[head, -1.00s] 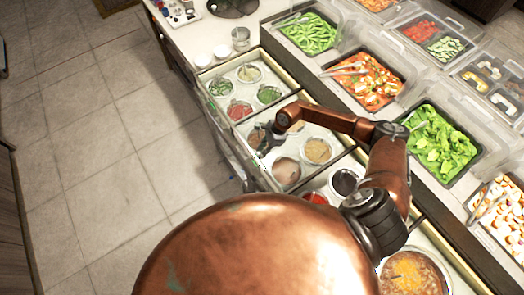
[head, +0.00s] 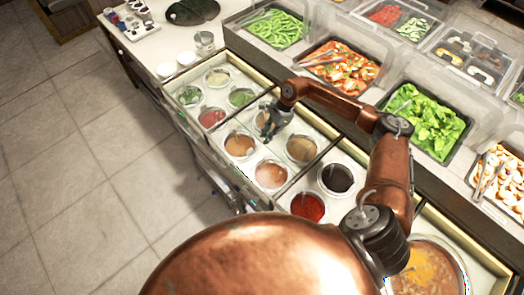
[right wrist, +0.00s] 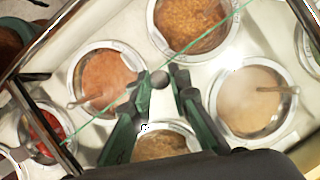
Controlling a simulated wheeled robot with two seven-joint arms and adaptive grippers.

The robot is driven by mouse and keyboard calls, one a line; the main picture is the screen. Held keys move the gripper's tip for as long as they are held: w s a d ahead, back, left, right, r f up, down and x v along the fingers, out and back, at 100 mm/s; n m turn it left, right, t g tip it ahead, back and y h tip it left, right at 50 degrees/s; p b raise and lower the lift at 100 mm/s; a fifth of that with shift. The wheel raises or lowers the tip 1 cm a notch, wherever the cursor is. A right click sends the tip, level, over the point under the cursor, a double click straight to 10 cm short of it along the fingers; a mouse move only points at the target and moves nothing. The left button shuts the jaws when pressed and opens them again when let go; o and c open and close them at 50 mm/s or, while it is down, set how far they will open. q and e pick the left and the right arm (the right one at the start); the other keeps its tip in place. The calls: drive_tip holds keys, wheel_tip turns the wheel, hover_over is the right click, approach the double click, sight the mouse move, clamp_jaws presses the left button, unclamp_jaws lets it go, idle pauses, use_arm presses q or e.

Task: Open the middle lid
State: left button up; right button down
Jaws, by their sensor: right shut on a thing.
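The sauce well is a long counter insert split by dark bars into compartments. The middle lid (head: 270,149) is a clear pane over the middle compartment, hard to make out against the bowls below it. A thin green glass edge crosses the right wrist view diagonally. My right gripper (head: 268,130) is over the middle compartment, fingers pointing down. In the right wrist view, its green fingers (right wrist: 160,90) are closed around a small dark knob (right wrist: 160,79), apparently the lid's handle. How far the lid covers the compartment, I cannot tell. My left gripper is not in view.
Several bowls of brown and tan sauce (head: 271,174) sit in the middle compartment. The far compartment holds green and red bowls (head: 211,117); the near one holds dark sauce (head: 338,179) and red sauce (head: 307,207). Food bins, including leafy greens (head: 428,122), line the right.

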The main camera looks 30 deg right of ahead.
drive_tip(key=w+d+b, duration=0.1)
drive_tip(key=d+b, duration=0.1)
drive_tip(key=d, duration=0.2)
drive_tip(key=w+d+b, duration=0.1)
drive_tip(key=d+b, duration=0.2)
drive_tip(key=d, duration=0.1)
drive_tip(key=w+d+b, duration=0.2)
drive_tip(key=d+b, duration=0.1)
drive_tip(key=d, duration=0.2)
drive_tip(key=shift+f, duration=0.15)
drive_tip(key=shift+w+d+r+b, duration=0.2)
drive_tip(key=shift+d+b, duration=0.1)
drive_tip(key=shift+d, duration=0.2)
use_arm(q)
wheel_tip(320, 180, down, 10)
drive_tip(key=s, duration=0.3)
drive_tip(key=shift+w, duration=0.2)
use_arm(e)
drive_tip(key=c, duration=2.1)
unclamp_jaws()
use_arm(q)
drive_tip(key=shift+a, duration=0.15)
use_arm(e)
drive_tip(key=v, duration=1.2)
